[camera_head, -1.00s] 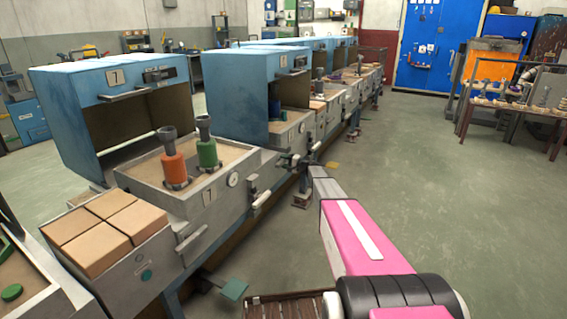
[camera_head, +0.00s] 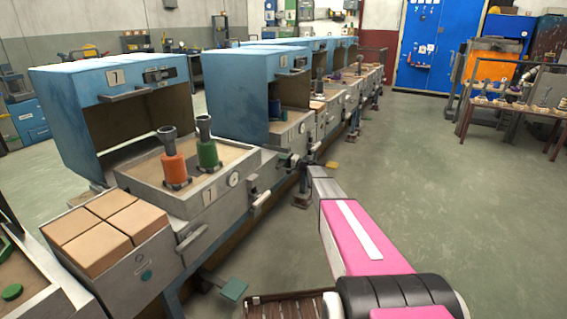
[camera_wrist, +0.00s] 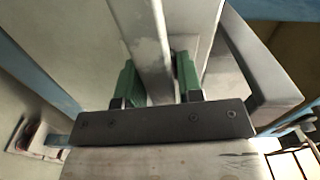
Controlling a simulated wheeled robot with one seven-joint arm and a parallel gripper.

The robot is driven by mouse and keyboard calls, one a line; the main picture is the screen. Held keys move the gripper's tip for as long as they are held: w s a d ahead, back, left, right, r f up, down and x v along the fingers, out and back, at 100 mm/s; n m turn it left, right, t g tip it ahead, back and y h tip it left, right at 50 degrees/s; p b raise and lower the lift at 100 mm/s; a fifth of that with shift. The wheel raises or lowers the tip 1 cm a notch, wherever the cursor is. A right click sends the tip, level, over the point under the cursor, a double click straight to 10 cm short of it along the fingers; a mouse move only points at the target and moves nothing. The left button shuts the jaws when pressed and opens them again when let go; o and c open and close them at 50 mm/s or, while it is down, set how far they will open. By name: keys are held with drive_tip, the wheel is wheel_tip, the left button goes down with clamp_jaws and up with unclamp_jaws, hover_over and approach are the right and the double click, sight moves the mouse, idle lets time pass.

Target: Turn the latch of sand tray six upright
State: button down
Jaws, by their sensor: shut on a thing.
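In the wrist view my gripper (camera_wrist: 158,78) has its two green fingers on either side of a pale grey metal bar, the latch (camera_wrist: 148,50), and is shut on it. The bar runs away from the gripper between the fingers. In the head view the pink end of my arm reaches toward the row of trays, beside the second hood (camera_head: 262,85). Its number plate is too small to read surely. The tray (camera_head: 297,137) under that hood is partly in view. The gripper and the held latch cannot be made out clearly there.
The nearest tray (camera_head: 235,192), marked 7, holds an orange and a green pot with dark funnels under a blue hood (camera_head: 75,95). Tan blocks (camera_head: 105,228) lie in a box at the near left. A green pedal (camera_head: 233,290) sticks out low. The floor (camera_head: 430,190) at right is clear.

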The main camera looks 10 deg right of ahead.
drive_tip(key=n, duration=1.2)
drive_tip(key=shift+n, duration=2.1)
drive_tip(key=c, duration=0.9)
unclamp_jaws()
drive_tip(key=shift+s+d, duration=0.1)
drive_tip(key=v, duration=1)
drive_tip(key=shift+s+d, duration=0.15)
drive_tip(key=shift+d, duration=0.1)
